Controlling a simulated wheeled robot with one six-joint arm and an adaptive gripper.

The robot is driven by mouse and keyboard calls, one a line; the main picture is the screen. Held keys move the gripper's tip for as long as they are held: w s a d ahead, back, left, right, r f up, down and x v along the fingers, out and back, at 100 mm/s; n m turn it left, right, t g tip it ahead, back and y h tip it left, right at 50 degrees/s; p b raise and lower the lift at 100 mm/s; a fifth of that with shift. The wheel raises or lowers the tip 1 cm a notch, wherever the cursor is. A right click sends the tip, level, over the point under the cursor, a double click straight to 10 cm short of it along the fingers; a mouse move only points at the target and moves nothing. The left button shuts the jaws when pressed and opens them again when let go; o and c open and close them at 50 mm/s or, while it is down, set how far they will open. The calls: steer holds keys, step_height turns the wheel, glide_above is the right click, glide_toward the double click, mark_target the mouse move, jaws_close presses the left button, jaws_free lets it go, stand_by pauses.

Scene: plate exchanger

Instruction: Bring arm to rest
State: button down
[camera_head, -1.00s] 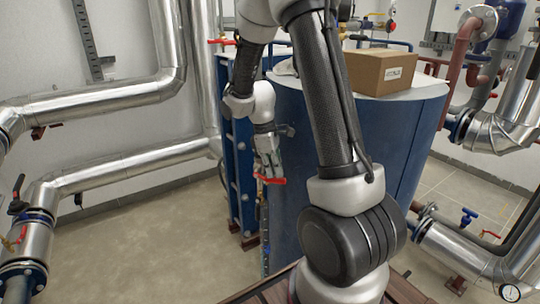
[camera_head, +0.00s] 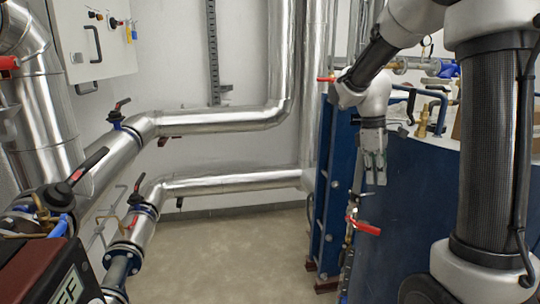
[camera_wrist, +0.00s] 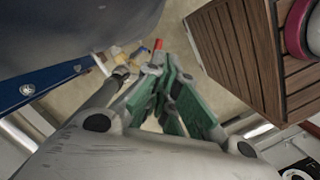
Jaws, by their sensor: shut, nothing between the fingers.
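My arm (camera_head: 490,150) stands at the right of the head view, bent over at the top, with its forearm coming down to the left. My gripper (camera_head: 375,182) hangs downward in front of the blue tank. In the wrist view my gripper (camera_wrist: 168,75) shows its green-lined fingers close together with nothing between them. A red valve handle (camera_head: 362,226) shows just below the gripper in the head view; I cannot tell the gap between them.
The blue tank (camera_head: 420,220) stands behind my arm. A blue frame (camera_head: 325,200) stands left of the gripper. Silver pipes (camera_head: 225,118) with valves run along the wall at left. A white cabinet (camera_head: 95,40) hangs at upper left. The middle floor (camera_head: 235,250) is clear.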

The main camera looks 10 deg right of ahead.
steer(key=s+a+r+m+t, duration=0.2)
steer(key=s+r+m+t, duration=0.1)
steer(key=s, duration=0.7)
steer(key=s+a+r+m+t+y, duration=0.1)
steer(key=s+r+m, duration=0.3)
steer(key=s, duration=0.6)
steer(key=shift+a+m+t+y, duration=0.3)
steer(key=shift+a+m+t, duration=0.1)
steer(key=shift+m+t, duration=0.6)
